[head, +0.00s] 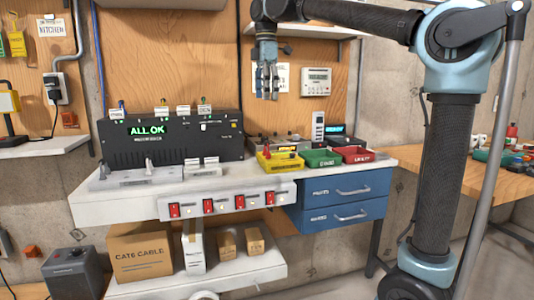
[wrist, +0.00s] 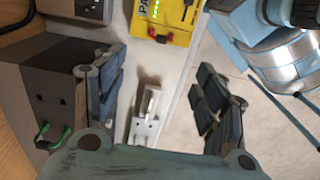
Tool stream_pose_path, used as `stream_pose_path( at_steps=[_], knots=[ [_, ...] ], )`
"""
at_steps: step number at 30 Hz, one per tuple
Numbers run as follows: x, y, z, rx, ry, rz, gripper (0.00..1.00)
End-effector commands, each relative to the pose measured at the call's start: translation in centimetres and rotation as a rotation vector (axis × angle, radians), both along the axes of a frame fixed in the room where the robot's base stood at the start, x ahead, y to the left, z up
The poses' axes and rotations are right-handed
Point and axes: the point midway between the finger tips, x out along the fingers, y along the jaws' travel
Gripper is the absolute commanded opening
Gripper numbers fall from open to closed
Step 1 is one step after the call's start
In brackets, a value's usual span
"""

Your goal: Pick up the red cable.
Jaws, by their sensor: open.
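I cannot make out a red cable for certain in either view. My gripper (head: 267,96) hangs in the air, fingers down, in front of the wooden back panel and above the bench, right of the black ALL OK box (head: 195,138). In the wrist view my gripper (wrist: 160,90) has its fingers spread wide, with nothing held between them. A small pale block (wrist: 146,127) shows below, in the gap between the fingers.
Red switches (head: 208,206) line the bench front, beside blue drawers (head: 341,201). A shelf (head: 310,31) is close to my gripper.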

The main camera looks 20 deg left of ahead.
Motion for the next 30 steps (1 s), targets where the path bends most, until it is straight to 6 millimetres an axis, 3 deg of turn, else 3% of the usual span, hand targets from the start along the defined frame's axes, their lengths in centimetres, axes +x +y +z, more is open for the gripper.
stream_pose_path(
  at_steps=[18,30],
  knots=[
    [-0.1,-0.1,-9.6,0.000,0.000,-0.001,0.65],
    [-0.1,-0.1,-12.7,0.000,0.000,-0.001,0.65]
  ],
)
